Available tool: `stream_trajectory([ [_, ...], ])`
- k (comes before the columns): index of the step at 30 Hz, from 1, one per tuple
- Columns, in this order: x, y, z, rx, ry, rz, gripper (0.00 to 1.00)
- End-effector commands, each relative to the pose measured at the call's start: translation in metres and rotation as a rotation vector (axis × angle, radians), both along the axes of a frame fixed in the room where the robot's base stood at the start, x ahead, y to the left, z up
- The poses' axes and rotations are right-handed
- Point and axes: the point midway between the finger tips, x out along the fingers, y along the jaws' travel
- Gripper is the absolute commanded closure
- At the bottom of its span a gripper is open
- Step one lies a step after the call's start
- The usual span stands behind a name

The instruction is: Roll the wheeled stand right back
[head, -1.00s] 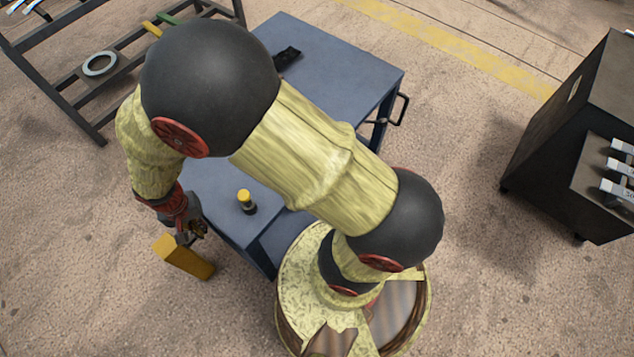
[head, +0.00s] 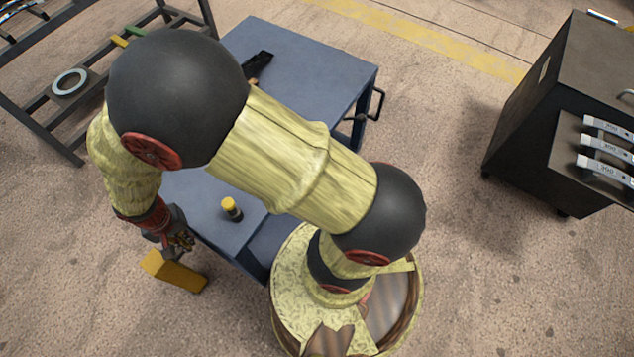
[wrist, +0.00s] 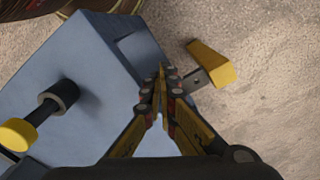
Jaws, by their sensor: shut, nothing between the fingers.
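A blue-grey stand with a flat top (head: 310,60) and a dark side handle (head: 376,103) is partly hidden behind my arm in the head view. I take it for the wheeled stand; its wheels are hidden. Its top (wrist: 70,50) also shows in the wrist view. My gripper (head: 181,243) is low by the stand's near left edge. In the wrist view my gripper (wrist: 163,85) is shut and empty, its tips over or beside the stand's edge; contact cannot be told.
A yellow-capped black cylinder (head: 232,209) and a black object (head: 257,65) are on the stand. A dark rack (head: 60,130) is left, a dark cabinet (head: 540,110) right. Floor between stand and cabinet is clear.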

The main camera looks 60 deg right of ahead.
Motion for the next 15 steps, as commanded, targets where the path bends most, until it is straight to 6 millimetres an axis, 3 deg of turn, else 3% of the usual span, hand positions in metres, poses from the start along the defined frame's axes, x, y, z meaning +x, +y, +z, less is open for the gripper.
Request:
stream_trajectory([
  [15, 0.000, 0.000, -0.019, 0.000, 0.000, 0.000, 1.00],
])
